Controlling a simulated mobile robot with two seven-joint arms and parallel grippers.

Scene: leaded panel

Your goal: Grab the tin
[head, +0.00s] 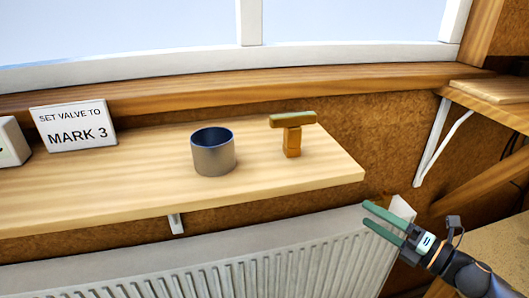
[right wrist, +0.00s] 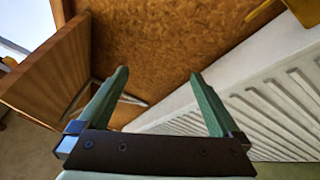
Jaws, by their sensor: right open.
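The tin (head: 213,157) is a grey metal cylinder with an open top and a dark blue inside. It stands upright on the wooden shelf (head: 100,190), in the middle of the head view. My right gripper (head: 367,214) is open and empty, with green fingers. It is to the right of the tin and lower, beyond the shelf's right end and in front of the radiator. The right wrist view shows its two fingers (right wrist: 160,85) apart with nothing between them; the tin does not show there. My left gripper is not in view.
A T-shaped wooden piece with a green top (head: 292,133) stands on the shelf just right of the tin. A sign reading "SET VALVE TO MARK 3" (head: 73,126) stands further left. A white radiator (head: 230,275) runs below the shelf. A white bracket (head: 432,140) supports another shelf at right.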

